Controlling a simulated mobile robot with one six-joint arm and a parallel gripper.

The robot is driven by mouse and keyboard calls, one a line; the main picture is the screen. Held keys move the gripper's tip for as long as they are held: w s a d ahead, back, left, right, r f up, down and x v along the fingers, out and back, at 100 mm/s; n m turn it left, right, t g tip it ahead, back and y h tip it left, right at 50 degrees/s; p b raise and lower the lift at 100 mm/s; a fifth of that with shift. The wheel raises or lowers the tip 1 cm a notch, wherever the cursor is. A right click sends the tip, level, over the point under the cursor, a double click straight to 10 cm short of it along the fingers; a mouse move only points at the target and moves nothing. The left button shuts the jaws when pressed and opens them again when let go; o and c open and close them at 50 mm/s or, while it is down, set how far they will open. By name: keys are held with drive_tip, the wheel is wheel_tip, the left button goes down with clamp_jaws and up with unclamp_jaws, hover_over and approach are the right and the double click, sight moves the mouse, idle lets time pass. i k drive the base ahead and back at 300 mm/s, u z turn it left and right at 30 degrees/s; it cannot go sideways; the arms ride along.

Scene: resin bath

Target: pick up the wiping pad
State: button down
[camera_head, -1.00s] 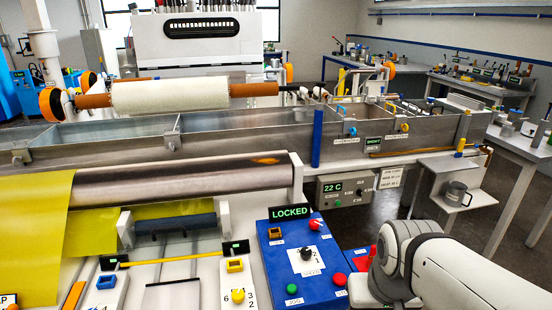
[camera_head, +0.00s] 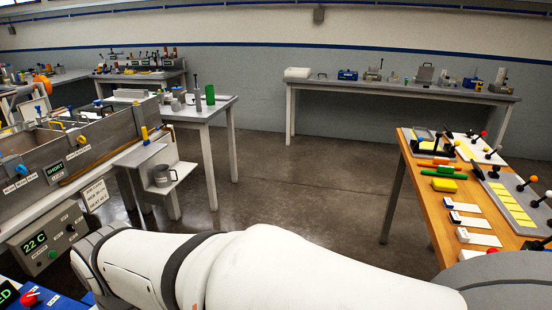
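I cannot tell for sure which thing is the wiping pad. A small flat yellow block (camera_head: 444,186) lies on the wooden bench at the right, just in front of a green tool, and could be it. Several white flat pieces (camera_head: 474,221) with coloured ends lie nearer on the same bench.
The wooden bench (camera_head: 427,228) also bears trays and ball-topped levers. A grey bench (camera_head: 400,87) stands along the back wall. The floor (camera_head: 300,180) between is clear.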

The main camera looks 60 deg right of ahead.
sight(437, 185)
drive_tip(key=z, duration=1.75)
drive_tip(key=i, duration=2.3)
drive_tip(key=z, duration=0.45)
